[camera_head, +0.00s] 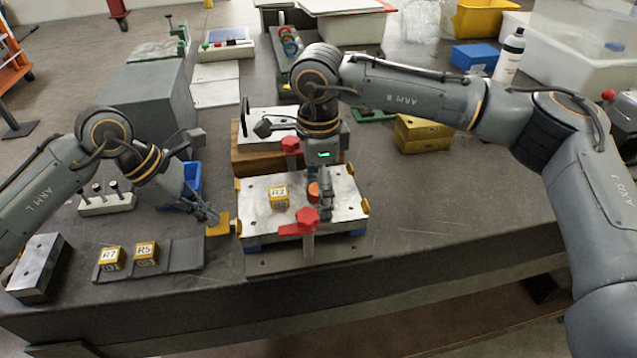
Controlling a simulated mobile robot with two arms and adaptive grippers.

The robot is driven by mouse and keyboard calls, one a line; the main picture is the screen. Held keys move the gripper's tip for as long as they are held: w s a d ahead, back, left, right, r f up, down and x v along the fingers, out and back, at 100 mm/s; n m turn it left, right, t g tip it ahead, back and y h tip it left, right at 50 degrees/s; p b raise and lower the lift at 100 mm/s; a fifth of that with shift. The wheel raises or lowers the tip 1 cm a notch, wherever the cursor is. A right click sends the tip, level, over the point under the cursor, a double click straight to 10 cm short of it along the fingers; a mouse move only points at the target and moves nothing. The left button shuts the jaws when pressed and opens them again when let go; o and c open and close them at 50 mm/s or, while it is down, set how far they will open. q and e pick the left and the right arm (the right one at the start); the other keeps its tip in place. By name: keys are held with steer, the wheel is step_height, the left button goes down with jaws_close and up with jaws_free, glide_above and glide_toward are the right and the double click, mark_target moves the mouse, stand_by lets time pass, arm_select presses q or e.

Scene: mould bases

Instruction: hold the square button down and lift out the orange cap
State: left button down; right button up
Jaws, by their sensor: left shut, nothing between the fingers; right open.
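The mould base (345,208) is a silver plate in the middle of the table. The small orange cap (314,190) stands on it, right of the yellow R2 block (279,196). A yellow square piece (218,226), which looks like the square button, sticks out at the base's left side. My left gripper (211,217) is shut and empty, with its fingertips at the piece's upper left edge; I cannot tell whether it presses it. My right gripper (323,206) is open and points down beside the orange cap, partly covering the plate; the exact finger position around the cap is unclear.
Yellow R7 (110,259) and R5 (146,253) blocks sit on a dark tray at front left. A blue bin (188,181) is behind my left gripper. The table right of the base is clear.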

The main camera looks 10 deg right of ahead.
arm_select(q)
steer(key=shift+f, duration=0.1)
arm_select(e)
steer(key=shift+f, duration=0.3)
steer(key=shift+r, duration=0.1)
stand_by(0.4)
arm_select(q)
steer(key=shift+s, duration=0.1)
arm_select(e)
steer(key=c, duration=0.6)
arm_select(q)
steer(key=shift+s, duration=0.25)
arm_select(e)
steer(key=shift+s, duration=0.25)
steer(key=shift+c, duration=1.1)
arm_select(q)
steer(key=shift+w, duration=0.1)
arm_select(e)
steer(key=shift+o, duration=0.7)
steer(key=shift+d, duration=0.1)
